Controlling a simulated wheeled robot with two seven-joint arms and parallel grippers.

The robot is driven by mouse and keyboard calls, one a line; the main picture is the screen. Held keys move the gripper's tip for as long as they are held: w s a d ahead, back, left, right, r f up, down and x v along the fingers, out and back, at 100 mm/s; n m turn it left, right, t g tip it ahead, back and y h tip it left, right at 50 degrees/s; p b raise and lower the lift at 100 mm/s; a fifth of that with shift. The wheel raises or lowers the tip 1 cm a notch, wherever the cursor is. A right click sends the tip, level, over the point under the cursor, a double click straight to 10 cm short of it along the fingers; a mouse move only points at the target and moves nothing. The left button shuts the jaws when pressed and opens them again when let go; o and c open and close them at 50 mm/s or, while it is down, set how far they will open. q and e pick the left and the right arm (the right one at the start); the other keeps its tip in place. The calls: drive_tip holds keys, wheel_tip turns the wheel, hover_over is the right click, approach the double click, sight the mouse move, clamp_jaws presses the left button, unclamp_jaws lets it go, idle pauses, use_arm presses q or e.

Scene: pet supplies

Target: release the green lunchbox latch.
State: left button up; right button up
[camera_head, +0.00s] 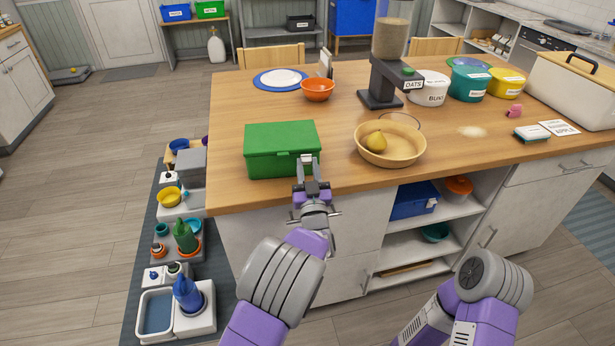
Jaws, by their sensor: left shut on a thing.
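The green lunchbox (275,146) stands near the front edge of the wooden counter, with its lid down. My left gripper (305,168) is at the right part of its front face, pointing away from me. Its fingers are shut on a small grey piece there, which looks like the lunchbox latch (304,158). The fingers hide most of the latch, so I cannot tell its exact position. Only part of my right arm shows at the lower right; the right gripper is out of view.
A bowl with a pear (392,157) stands right of the lunchbox. An oats dispenser (385,85) and an orange bowl (317,89) stand behind. Pet bowls and bottles (185,238) stand on the floor at left.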

use_arm(q)
drive_tip(key=shift+f+t+b, duration=0.3)
drive_tip(key=shift+f+b, duration=0.05)
drive_tip(key=shift+f, duration=0.05)
drive_tip(key=shift+s+t, duration=0.15)
drive_tip(key=shift+t, duration=0.25)
drive_tip(key=o, duration=1.1)
drive_tip(key=shift+c, duration=0.2)
drive_tip(key=v, duration=0.7)
drive_tip(key=shift+s+d+p, duration=0.15)
drive_tip(key=shift+s+p, duration=0.15)
drive_tip(key=shift+p, duration=0.15)
drive_tip(key=shift+f, duration=0.1)
